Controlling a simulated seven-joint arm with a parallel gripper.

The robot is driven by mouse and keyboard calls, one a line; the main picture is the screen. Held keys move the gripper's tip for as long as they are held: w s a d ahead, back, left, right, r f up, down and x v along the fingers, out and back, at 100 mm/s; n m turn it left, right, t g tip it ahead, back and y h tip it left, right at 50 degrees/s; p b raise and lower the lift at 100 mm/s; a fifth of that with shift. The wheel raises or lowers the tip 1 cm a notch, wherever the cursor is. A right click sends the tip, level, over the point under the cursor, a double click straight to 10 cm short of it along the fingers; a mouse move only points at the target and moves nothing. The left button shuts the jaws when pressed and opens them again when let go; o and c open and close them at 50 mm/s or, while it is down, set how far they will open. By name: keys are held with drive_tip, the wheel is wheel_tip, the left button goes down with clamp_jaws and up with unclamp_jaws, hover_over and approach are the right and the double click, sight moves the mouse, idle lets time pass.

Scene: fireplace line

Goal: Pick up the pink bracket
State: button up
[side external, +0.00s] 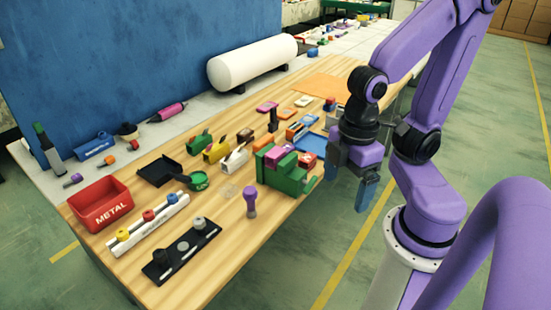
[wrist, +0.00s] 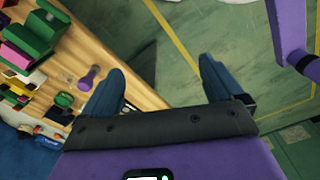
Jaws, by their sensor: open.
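A pink piece (side external: 279,154) sits in a green vise-like block (side external: 290,178) near the table's front edge. It also shows at the left edge of the wrist view (wrist: 16,56). A flatter pink piece (side external: 267,107) lies farther back on the table. I cannot tell for sure which one is the bracket. My gripper (side external: 350,180) points down to the right of the green block, apart from it and past the table's edge. In the wrist view, its blue fingers (wrist: 162,72) are spread with nothing between them, over the floor.
A purple-handled tool (side external: 250,202) stands near the front edge. A red METAL bin (side external: 101,205), a white rack (side external: 150,224) and a black plate (side external: 165,264) are at the left. Coloured dispensers and a blue tray (side external: 312,144) crowd around the green block. A white cylinder (side external: 252,62) lies behind.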

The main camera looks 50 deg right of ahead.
drive_tip(key=shift+w, duration=0.1)
drive_tip(key=w+d+r+m, duration=0.2)
drive_tip(key=w+m, duration=0.4)
drive_tip(key=w, duration=1.1)
drive_tip(key=m, duration=0.7)
hover_over(276, 152)
wheel_tip(276, 152, down, 12)
drive_tip(key=shift+s+f, duration=0.15)
drive_tip(key=shift+w+f, duration=0.15)
drive_tip(key=shift+f, duration=1.2)
drive_tip(key=shift+w+f, duration=0.1)
drive_tip(key=shift+f, duration=1.2)
drive_tip(key=shift+c, duration=0.3)
